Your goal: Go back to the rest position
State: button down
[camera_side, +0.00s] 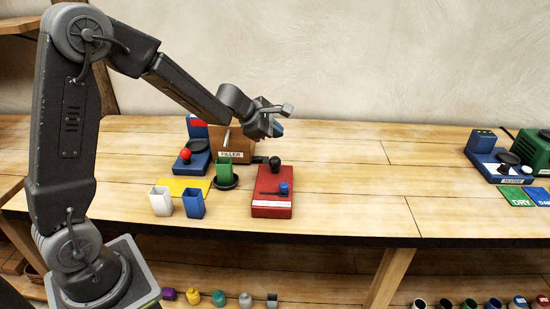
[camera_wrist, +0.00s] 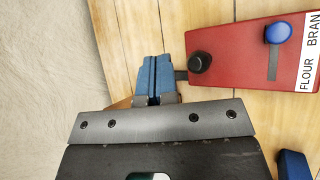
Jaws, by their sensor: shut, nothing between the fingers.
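My gripper (camera_side: 278,128) is in the air above the back of the bench, near the filler and higher than the red box. In the wrist view its two blue fingers (camera_wrist: 154,68) are pressed together with nothing between them. My arm reaches out to the right from its base at the left. What lies straight below the fingertips is partly hidden by the gripper.
A red box (camera_side: 271,204) with knobs also shows in the wrist view (camera_wrist: 230,68). The brown FILLER box (camera_side: 232,145), a green cup (camera_side: 224,168), a white cup (camera_side: 161,201) and a blue cup (camera_side: 193,204) stand nearby. The TESTER (camera_side: 493,165) is far right; mid-right bench is clear.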

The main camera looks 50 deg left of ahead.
jog(key=s+d+r+m+g+h, duration=0.1)
jog(key=s+d+r+m+h, duration=0.2)
jog(key=s+d+r+m, duration=1.05)
jog(key=s+a+f+m+g+y, duration=0.1)
jog(key=s+f+m+y, duration=0.1)
jog(key=s+m, duration=0.4)
jog(key=s+a+f+m+g+y, duration=0.1)
jog(key=s+m, duration=0.4)
jog(key=s, duration=0.6)
jog(key=shift+a+f+m+y, duration=0.4)
jog(key=shift+f+y, duration=0.3)
jog(key=shift+f, duration=0.1)
